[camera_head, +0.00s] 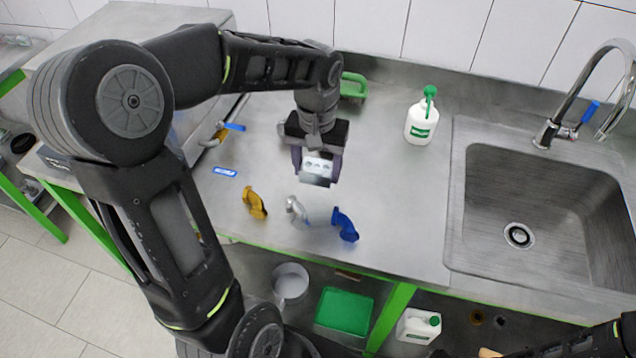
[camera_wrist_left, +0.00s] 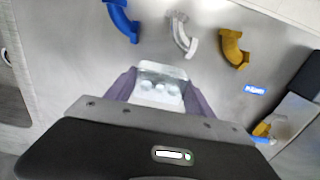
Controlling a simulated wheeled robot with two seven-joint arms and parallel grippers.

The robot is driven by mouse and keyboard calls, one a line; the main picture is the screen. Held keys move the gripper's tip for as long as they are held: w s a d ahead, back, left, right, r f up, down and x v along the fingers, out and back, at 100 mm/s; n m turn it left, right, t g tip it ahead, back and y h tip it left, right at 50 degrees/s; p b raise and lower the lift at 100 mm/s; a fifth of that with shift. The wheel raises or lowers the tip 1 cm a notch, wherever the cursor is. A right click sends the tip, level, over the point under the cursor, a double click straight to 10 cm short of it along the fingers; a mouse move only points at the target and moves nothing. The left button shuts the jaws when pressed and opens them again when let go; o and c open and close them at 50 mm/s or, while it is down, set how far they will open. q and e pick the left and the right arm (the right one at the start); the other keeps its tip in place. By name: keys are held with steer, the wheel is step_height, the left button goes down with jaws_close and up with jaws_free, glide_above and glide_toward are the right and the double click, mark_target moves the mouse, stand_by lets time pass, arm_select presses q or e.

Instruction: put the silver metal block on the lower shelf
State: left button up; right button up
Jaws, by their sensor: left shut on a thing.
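The silver metal block (camera_head: 318,167) is between the fingers of my left gripper (camera_head: 317,163), which is shut on it above the steel counter. In the left wrist view the block (camera_wrist_left: 159,85) shows between the purple fingers of the gripper (camera_wrist_left: 160,92), with round marks on its face. The lower shelf (camera_head: 384,345) lies under the counter and is partly hidden by the counter's front edge and my arm. My right gripper is not clearly seen; only a dark part of my right arm shows at the bottom right of the head view.
Yellow (camera_head: 254,203), silver (camera_head: 296,209) and blue (camera_head: 345,224) pipe elbows lie near the counter's front edge. A white bottle (camera_head: 419,122) stands behind, left of the sink (camera_head: 530,215). Below are a green tray (camera_head: 344,311), a white bucket (camera_head: 291,281) and a white canister (camera_head: 418,327).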

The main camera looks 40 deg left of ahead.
mark_target(317, 196)
arm_select(q)
steer(key=shift+f, duration=1.05)
steer(key=shift+f+p, duration=0.3)
steer(key=shift+f, duration=1.55)
steer(key=shift+f, duration=0.25)
steer(key=o, duration=1.7)
steer(key=shift+r, duration=0.1)
steer(key=shift+c, duration=0.2)
steer(key=shift+r, duration=0.1)
step_height(317, 196, up, 12)
steer(key=shift+r+b, duration=0.1)
steer(key=shift+b, duration=0.35)
steer(key=shift+c, duration=0.4)
